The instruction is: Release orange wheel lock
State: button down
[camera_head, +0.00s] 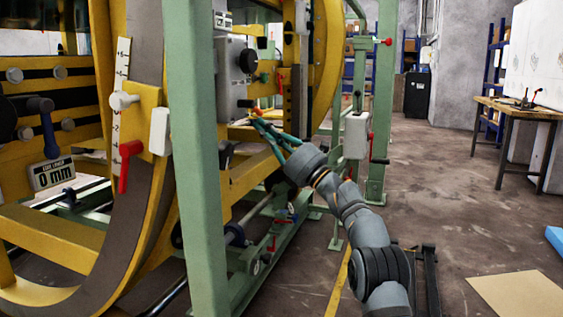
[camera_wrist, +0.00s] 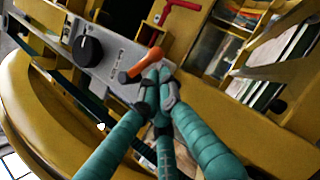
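The orange wheel lock (camera_wrist: 143,65) is a small orange lever on a grey plate in the wrist view. In the head view a small orange part (camera_head: 256,112) shows at the edge of the yellow frame, just beyond my fingers. The tips overlap the lever in the picture. I cannot tell whether they touch it, and nothing clearly sits between them. In the head view my gripper (camera_head: 258,122) reaches in from the right.
A black knob (camera_wrist: 90,48) sits left of the lever on the grey plate. A red handle (camera_wrist: 180,8) is above it. In the head view a green post (camera_head: 190,150) stands left of my arm. The floor (camera_head: 440,190) to the right is mostly free.

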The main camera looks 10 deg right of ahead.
jog(key=a+f+b+v, duration=0.1)
jog(key=b+v, duration=0.3)
jog(key=v, duration=0.7)
jog(key=shift+s+f, duration=0.35)
jog(key=shift+s, duration=0.1)
jog(key=p+x, duration=0.1)
jog(key=x, duration=0.9)
jog(key=shift+d+p, duration=0.2)
jog(key=shift+p, duration=0.1)
jog(key=shift+w, duration=0.15)
